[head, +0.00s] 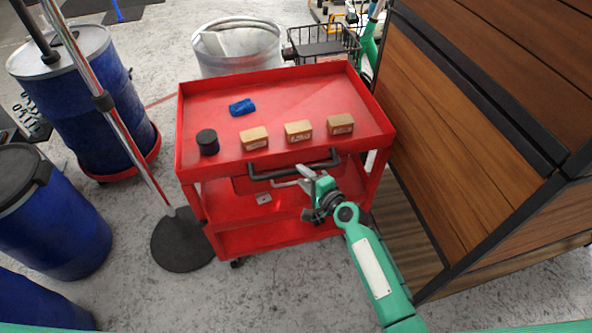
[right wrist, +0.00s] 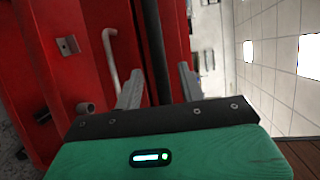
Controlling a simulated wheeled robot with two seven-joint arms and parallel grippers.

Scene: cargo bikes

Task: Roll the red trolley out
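The red trolley (head: 290,93) stands in the middle of the head view, with a dark bar handle (head: 294,164) along its near side. A thinner light handle shows just below that bar. My right gripper (head: 305,175) is at the near side of the trolley, at the right part of the dark handle. In the right wrist view the dark handle bar (right wrist: 155,50) stands between my two finger tips, with a gap visible beside it. The fingers look open and not pressed on the bar. My left gripper is not in view.
On the trolley top are three small boxes (head: 298,131), a black cylinder (head: 208,142) and a blue item (head: 242,107). A wooden-panelled box (head: 455,130) stands close on the right. Blue barrels (head: 88,100) and a pole on a round base (head: 182,243) are left.

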